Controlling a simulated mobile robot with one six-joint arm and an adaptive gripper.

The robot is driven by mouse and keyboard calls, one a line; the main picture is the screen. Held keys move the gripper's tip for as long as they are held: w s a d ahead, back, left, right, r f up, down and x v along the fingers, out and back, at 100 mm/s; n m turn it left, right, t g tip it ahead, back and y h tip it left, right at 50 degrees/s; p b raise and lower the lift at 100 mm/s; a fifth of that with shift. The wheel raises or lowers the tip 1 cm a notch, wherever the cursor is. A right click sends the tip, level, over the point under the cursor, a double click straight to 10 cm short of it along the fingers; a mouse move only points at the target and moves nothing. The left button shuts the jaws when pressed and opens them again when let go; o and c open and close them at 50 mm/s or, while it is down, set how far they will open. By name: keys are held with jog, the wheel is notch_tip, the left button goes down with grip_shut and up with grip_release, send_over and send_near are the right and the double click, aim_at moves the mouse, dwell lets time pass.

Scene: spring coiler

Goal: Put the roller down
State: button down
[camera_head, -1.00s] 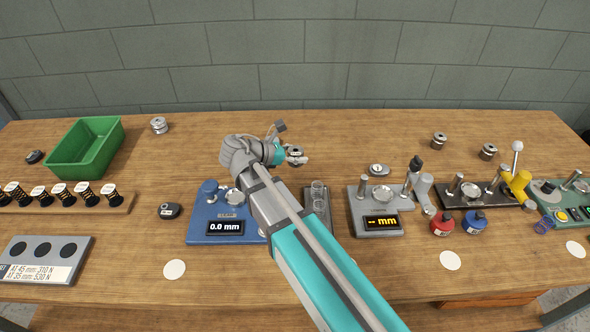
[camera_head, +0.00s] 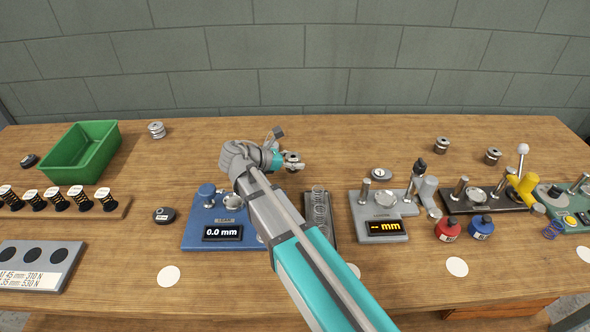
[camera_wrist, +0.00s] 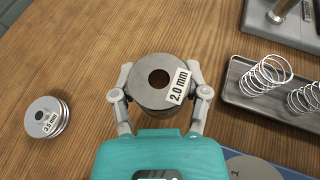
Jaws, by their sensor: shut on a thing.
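My gripper (camera_wrist: 161,100) is shut on the roller (camera_wrist: 146,97), a grey metal disc with a dark centre hole and a "2.0 mm" label. The fingers press on its two opposite sides. In the head view the roller (camera_head: 292,158) shows at the gripper's tip, over or on the wooden table behind the spring tray. I cannot tell whether its underside touches the wood. A second roller (camera_wrist: 47,118), with a label that looks like "3.5 mm", stands on the table at left in the wrist view, apart from my gripper.
A dark tray of springs (camera_head: 307,222) lies nearer, with a blue gauge (camera_head: 193,235) to its left and a grey gauge (camera_head: 362,222) to its right. More rollers (camera_head: 442,145) stand at the back right. A green bin (camera_head: 62,172) is at left. Bare wood surrounds the held roller.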

aim_at(295, 176)
jog(key=shift+w+f+b, duration=0.2)
jog(key=shift+f+b, duration=1.3)
jog(key=shift+f, duration=0.25)
jog(key=shift+f, duration=0.2)
jog(key=shift+c, duration=0.4)
grip_release()
jog(key=shift+r, duration=0.25)
jog(key=shift+s+a+r+p, duration=0.15)
jog(key=shift+a+r+p, duration=0.15)
jog(key=shift+a, duration=0.15)
jog(key=p+v, duration=0.3)
jog(key=v, duration=0.6)
jog(key=shift+s+a+r+p, duration=0.1)
jog(key=shift+s+a+p, duration=0.05)
jog(key=shift+a+p, duration=0.15)
jog(key=shift+s+a+r, duration=0.15)
jog(key=shift+s+a, duration=0.15)
jog(key=shift+a, duration=0.25)
